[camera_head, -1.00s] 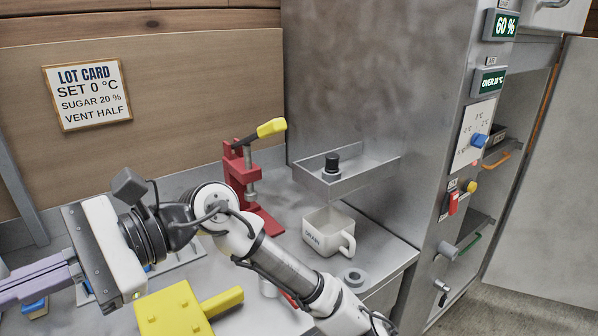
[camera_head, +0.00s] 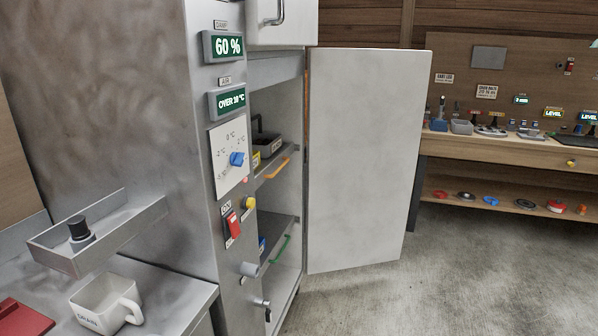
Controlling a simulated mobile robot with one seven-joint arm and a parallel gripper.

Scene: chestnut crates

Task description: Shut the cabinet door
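The cabinet door (camera_head: 366,160) is a tall pale grey panel. It stands wide open, swung out to the right of the metal cabinet (camera_head: 224,170). Its hinge side is at the cabinet's right edge. Inside the opening I see shelves with a dark bin and an orange handle (camera_head: 277,169) above, and a green handle (camera_head: 280,249) below. My gripper is out of the picture now.
A mug marked DRAIN (camera_head: 106,304) sits on the bench at the lower left, below a metal tray (camera_head: 98,236). A wooden workbench (camera_head: 509,147) with many small parts stands at the back right. The concrete floor (camera_head: 430,285) before it is clear.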

